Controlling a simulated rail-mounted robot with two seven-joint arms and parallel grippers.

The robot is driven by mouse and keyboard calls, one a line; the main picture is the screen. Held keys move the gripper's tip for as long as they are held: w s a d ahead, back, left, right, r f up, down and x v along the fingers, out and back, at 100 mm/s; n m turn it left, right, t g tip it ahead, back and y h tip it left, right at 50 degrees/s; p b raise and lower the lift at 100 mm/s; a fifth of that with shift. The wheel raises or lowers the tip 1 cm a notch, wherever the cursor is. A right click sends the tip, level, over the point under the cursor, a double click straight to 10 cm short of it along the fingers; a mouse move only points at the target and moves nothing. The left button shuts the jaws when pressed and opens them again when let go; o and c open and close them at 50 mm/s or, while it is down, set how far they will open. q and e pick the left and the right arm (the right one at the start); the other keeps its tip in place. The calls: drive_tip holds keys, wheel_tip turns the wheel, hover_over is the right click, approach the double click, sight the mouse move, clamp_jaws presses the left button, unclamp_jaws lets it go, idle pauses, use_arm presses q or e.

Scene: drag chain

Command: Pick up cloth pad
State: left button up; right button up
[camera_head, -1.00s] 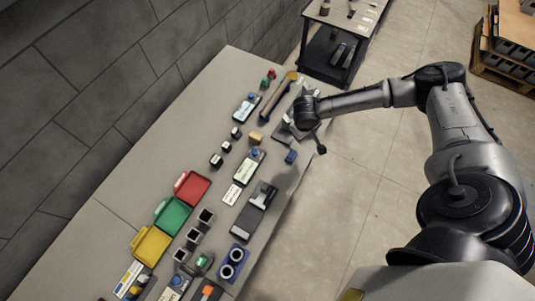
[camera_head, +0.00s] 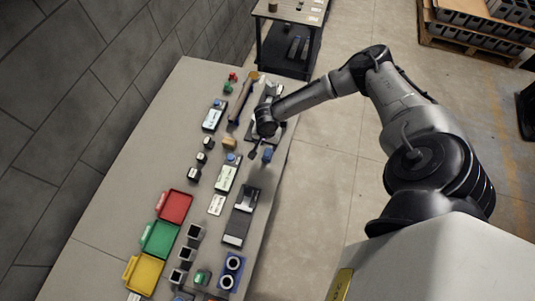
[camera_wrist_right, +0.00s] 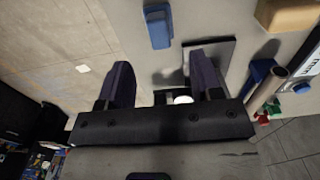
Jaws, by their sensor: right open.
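A small blue pad (camera_head: 267,154), which appears to be the cloth pad, lies near the table's right edge in the head view. In the right wrist view the blue pad (camera_wrist_right: 158,26) lies ahead of the fingertips, between their lines and apart from them. My right gripper (camera_head: 254,153) is just left of the pad in the head view, seemingly above the table. Its two fingers (camera_wrist_right: 161,78) are spread with nothing held between them. My left gripper is in neither view.
A tan block (camera_head: 230,143) lies left of the pad. A dark flat plate (camera_wrist_right: 222,60) lies right of the pad in the wrist view. Red (camera_head: 175,206), green (camera_head: 159,239) and yellow (camera_head: 145,273) trays line the table's left side. Bare floor lies right of the table.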

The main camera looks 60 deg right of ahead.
sight(268, 152)
drive_tip(key=shift+d+f, duration=0.15)
drive_tip(key=shift+f, duration=1.95)
drive_tip(key=shift+d+f, duration=0.15)
drive_tip(key=shift+f, duration=1.95)
drive_tip(key=c, duration=1.1)
drive_tip(key=shift+r, duration=0.1)
drive_tip(key=shift+r, duration=0.55)
wheel_tip(268, 152, up, 3)
drive_tip(key=shift+f, duration=0.1)
drive_tip(key=s+d+r, duration=0.1)
drive_tip(key=s+r, duration=0.1)
drive_tip(key=s, duration=0.1)
drive_tip(key=s+d+r, duration=0.1)
drive_tip(key=s+r, duration=0.1)
drive_tip(key=s, duration=0.2)
drive_tip(key=s+d+r, duration=0.1)
drive_tip(key=s+r, duration=0.2)
drive_tip(key=s, duration=0.1)
drive_tip(key=shift+d+b, duration=0.3)
drive_tip(key=shift+d, duration=0.1)
